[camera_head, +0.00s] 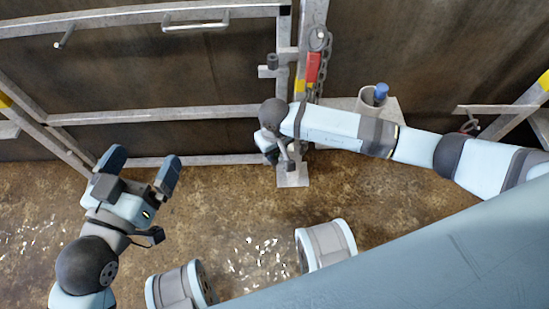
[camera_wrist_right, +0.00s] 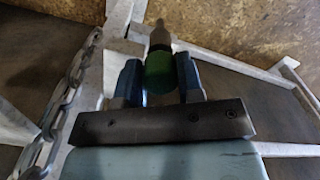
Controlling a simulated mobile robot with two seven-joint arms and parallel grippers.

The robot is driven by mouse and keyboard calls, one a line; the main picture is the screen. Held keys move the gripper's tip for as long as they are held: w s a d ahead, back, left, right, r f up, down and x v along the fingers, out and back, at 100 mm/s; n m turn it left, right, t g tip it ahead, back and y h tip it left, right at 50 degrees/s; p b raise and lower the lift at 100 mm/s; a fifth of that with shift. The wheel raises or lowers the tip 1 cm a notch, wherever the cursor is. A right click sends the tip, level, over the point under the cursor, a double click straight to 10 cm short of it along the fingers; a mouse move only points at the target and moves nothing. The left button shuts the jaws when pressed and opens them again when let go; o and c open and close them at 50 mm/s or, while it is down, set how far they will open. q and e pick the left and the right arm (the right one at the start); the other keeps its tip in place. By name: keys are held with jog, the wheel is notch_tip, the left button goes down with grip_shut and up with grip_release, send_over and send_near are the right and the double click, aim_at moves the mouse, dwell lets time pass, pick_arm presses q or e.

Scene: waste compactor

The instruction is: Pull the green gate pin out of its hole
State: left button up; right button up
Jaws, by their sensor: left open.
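The green gate pin (camera_wrist_right: 159,72) shows in the right wrist view, with its green grip between the two blue fingers of my right gripper (camera_wrist_right: 160,80). The fingers look closed against the grip's sides. A grey metal part extends beyond the grip, near a grey frame bar; I cannot tell whether it sits in a hole. In the head view, my right gripper (camera_head: 277,156) is low beside the gate post, and the pin is hidden behind my arm. My left gripper (camera_head: 141,166) is open and empty above the floor at the left.
The grey metal gate frame (camera_head: 150,117) spans the back left. A chain (camera_head: 318,60) and a red piece (camera_head: 313,67) hang on the post; the chain also shows in the right wrist view (camera_wrist_right: 68,95). A cup with a blue item (camera_head: 381,92) stands right. The wet brown floor between my arms is open.

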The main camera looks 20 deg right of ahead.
jog(key=c, duration=0.4)
pick_arm(q)
jog(key=shift+r, duration=0.2)
pick_arm(e)
jog(key=shift+r, duration=0.4)
pick_arm(q)
jog(key=shift+f, duration=0.1)
pick_arm(e)
jog(key=shift+r+p, duration=0.85)
jog(key=shift+r, duration=0.1)
jog(key=shift+r+p, duration=0.5)
jog(key=shift+r, duration=0.3)
jog(key=shift+r+p, duration=0.95)
jog(key=shift+r, duration=0.55)
pick_arm(q)
notch_tip(320, 180, up, 7)
jog(key=s+n+t+p, duration=0.1)
jog(key=n+t+p, duration=0.1)
jog(key=shift+p, duration=0.3)
pick_arm(e)
jog(key=shift+r, duration=2.25)
